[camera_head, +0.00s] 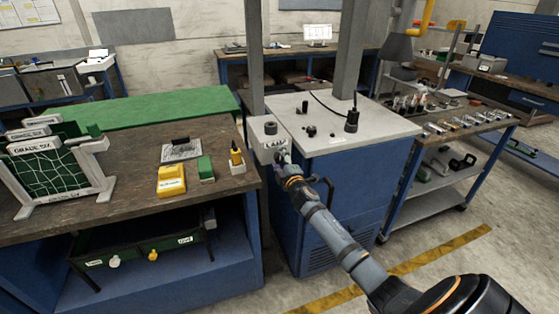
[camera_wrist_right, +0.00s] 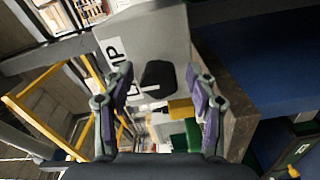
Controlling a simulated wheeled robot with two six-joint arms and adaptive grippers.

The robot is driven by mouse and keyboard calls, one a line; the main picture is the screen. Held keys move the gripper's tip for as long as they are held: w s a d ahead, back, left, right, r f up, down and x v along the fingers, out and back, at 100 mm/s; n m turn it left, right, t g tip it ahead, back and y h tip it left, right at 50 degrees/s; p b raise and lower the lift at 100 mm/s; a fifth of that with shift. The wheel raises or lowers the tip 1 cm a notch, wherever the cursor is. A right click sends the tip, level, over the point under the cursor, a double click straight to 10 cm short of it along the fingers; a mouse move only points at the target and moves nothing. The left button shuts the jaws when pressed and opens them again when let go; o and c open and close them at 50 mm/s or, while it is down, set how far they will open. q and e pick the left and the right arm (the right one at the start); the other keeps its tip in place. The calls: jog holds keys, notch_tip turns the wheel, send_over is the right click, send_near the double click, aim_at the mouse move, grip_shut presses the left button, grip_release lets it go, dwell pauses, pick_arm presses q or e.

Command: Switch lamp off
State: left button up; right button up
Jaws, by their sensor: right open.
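A light grey switch box (camera_head: 268,132) with a LAMP label stands at the right end of the wooden bench, beside the blue cabinet. In the right wrist view, the grey box (camera_wrist_right: 150,32) shows the letters MP and a black switch part (camera_wrist_right: 157,75). My right gripper (camera_head: 283,157) is at the front of the box. In the right wrist view, my right gripper (camera_wrist_right: 160,82) is open, with one finger on each side of the black part. I cannot tell whether it touches. No lit lamp is clearly visible. My left gripper is not in view.
The blue cabinet (camera_head: 345,200) has a grey top with small black parts and a black post (camera_head: 352,118). On the bench are a yellow block (camera_head: 171,181), a green block (camera_head: 206,168) and a white GRADE SIX rack (camera_head: 104,170). A metal cart (camera_head: 440,140) stands at right.

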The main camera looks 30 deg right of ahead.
jog(key=shift+s, duration=0.35)
jog(key=v, duration=1.1)
jog(key=shift+s, duration=0.15)
